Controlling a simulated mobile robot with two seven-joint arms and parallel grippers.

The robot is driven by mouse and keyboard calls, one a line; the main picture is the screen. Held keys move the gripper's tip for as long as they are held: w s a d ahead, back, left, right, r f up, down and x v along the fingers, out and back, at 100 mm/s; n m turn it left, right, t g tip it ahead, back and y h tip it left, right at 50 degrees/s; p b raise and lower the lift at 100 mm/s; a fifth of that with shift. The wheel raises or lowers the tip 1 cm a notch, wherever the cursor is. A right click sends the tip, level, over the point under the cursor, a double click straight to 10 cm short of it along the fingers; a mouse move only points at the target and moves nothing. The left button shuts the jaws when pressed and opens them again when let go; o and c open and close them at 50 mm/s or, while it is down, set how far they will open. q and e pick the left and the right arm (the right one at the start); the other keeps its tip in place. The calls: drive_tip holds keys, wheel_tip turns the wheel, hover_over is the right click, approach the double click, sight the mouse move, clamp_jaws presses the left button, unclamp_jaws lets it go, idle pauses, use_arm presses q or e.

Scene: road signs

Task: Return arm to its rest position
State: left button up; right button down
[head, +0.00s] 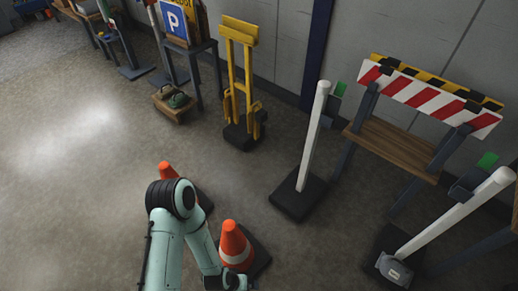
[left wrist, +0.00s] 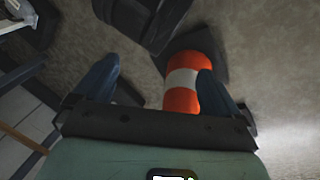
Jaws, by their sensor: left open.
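My left arm (head: 170,225) comes in from the bottom of the head view, bent at the elbow, with its forearm running down to the lower edge. An orange and white cone (left wrist: 181,100) shows beyond the fingers, partly covered by the right-hand one. My right arm and gripper are not in view.
One cone (head: 235,247) stands right of my forearm; another (head: 168,171) is behind my elbow. White posts (head: 313,135) on dark bases, a striped barrier (head: 432,98) and a yellow stand (head: 241,80) line the wall. The floor at left is clear.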

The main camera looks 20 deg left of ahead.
use_arm(q)
drive_tip(key=s+d+r+g+p, duration=0.1)
drive_tip(key=s+r+p, duration=0.2)
drive_tip(key=r+p, duration=0.5)
drive_tip(key=s+d+r+g+h+p, duration=0.1)
drive_tip(key=s+d+r+g+p, duration=0.1)
drive_tip(key=r+p, duration=0.6)
drive_tip(key=shift+s+d+r+m+p, duration=0.3)
drive_tip(key=shift+s+r+m, duration=0.1)
drive_tip(key=shift+s+r, duration=0.45)
drive_tip(key=shift+r+p, duration=0.35)
drive_tip(key=shift+r, duration=0.05)
drive_tip(key=shift+c, duration=0.7)
drive_tip(key=shift+s+d, duration=0.1)
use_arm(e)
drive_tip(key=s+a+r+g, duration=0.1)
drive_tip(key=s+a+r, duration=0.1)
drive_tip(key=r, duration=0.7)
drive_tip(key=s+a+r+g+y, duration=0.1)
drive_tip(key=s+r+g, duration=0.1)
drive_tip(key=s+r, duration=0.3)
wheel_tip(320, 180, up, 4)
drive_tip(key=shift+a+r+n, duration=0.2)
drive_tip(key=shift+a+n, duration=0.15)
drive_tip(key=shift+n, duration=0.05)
use_arm(q)
drive_tip(key=shift+f, duration=0.1)
drive_tip(key=shift+s, duration=0.1)
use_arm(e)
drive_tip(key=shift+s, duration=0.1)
